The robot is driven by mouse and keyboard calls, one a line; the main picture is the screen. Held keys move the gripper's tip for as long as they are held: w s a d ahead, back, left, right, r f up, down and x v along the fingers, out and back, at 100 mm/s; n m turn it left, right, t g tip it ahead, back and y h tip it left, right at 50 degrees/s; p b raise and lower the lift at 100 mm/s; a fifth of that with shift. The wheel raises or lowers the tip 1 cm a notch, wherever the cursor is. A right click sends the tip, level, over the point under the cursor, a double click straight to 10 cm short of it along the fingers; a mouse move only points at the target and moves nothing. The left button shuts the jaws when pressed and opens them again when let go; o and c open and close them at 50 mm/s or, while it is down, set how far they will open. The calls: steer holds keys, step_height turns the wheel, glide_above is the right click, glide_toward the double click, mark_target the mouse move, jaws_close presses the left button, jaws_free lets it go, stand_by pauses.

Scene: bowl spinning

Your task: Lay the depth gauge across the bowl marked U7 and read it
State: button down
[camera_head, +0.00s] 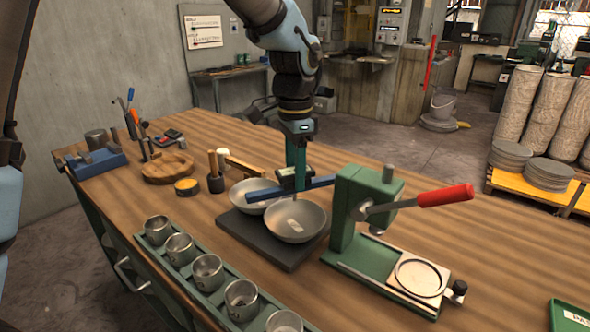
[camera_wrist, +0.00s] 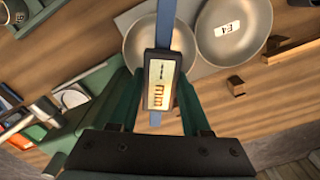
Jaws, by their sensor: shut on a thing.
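My gripper (camera_head: 295,178) is shut on the depth gauge (camera_head: 318,184), a blue bar with a black display head. In the wrist view the gauge's lit display (camera_wrist: 160,85) sits between my fingers (camera_wrist: 159,78) and shows small dashes and "mm". The bar passes over a grey bowl (camera_head: 297,226), which also shows in the wrist view (camera_wrist: 140,45). I cannot tell if it touches the rim. This bowl's pale label is unreadable in the head view. The other bowl (camera_head: 243,194), beside it, is marked E4 in the wrist view (camera_wrist: 232,30). No U7 mark is legible.
Both bowls stand on a dark mat (camera_head: 262,248). A green press (camera_head: 347,215) with a red-handled lever stands close on the right. A green rack of metal cups (camera_head: 208,272) lies in front. Tools and a round wooden block (camera_head: 168,168) are on the left.

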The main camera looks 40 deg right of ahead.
mark_target(295, 198)
step_height(295, 198, down, 3)
steer(key=shift+f+b, duration=0.1)
steer(key=shift+b, duration=0.95)
steer(key=shift+f+b, duration=0.7)
steer(key=shift+f, duration=0.9)
steer(key=shift+f, duration=0.25)
steer(key=shift+c, duration=1.4)
jaws_free()
steer(key=shift+r, duration=0.1)
step_height(295, 198, up, 11)
steer(key=shift+f+b, duration=0.15)
steer(key=shift+b, duration=0.65)
